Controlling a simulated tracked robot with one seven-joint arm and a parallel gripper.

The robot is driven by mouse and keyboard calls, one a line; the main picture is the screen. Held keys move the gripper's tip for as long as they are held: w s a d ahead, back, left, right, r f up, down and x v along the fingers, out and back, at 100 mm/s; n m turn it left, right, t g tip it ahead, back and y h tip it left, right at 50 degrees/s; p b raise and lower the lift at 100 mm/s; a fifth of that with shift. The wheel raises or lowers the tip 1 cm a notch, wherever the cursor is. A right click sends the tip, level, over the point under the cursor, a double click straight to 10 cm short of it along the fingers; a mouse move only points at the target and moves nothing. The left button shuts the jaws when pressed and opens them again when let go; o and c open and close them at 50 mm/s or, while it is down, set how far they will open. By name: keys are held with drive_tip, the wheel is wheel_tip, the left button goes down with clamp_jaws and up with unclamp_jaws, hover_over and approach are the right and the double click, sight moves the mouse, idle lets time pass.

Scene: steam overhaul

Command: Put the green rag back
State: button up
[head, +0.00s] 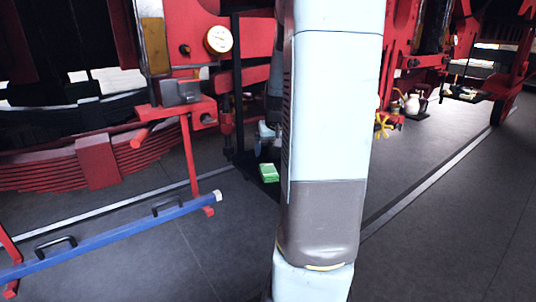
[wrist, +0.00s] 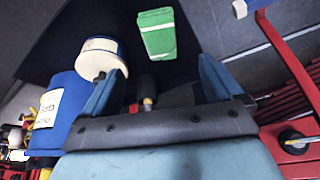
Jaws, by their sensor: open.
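The green rag (wrist: 157,32) looks like a folded, block-shaped bundle with a pale edge. It lies on a dark flat surface beyond my fingertips in the wrist view. In the head view the rag (head: 268,172) rests low on a black stand (head: 239,158), just left of my arm. My gripper (wrist: 161,68) is open, with one blue finger on each side and nothing held between them. The rag appears ahead of the gap between the fingers, apart from both. In the head view my arm hides much of the stand, and my gripper shows only in part.
A blue container (wrist: 58,112) with a white label and a round white-topped item (wrist: 100,58) stand close to my left finger. A red frame (wrist: 298,75) is at right. A blue bar (head: 120,237) with handles crosses the floor at left. Open grey floor (head: 425,235) lies at right.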

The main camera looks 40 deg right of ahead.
drive_tip(key=s+a+r+n, duration=0.1)
drive_tip(key=s+a+r, duration=0.3)
drive_tip(key=a, duration=0.3)
drive_tip(key=s+a+r+n+t, duration=0.1)
drive_tip(key=s+a+r, duration=0.3)
drive_tip(key=a, duration=0.4)
drive_tip(key=s+a+r+n, duration=0.1)
drive_tip(key=s+a+r, duration=0.35)
drive_tip(key=a, duration=0.25)
drive_tip(key=s+a+n+y, duration=0.1)
drive_tip(key=s+a, duration=0.2)
drive_tip(key=s, duration=0.5)
drive_tip(key=shift+a+r+t+y, duration=0.25)
drive_tip(key=shift+a+t+y, duration=0.05)
drive_tip(key=shift+a+y, duration=0.1)
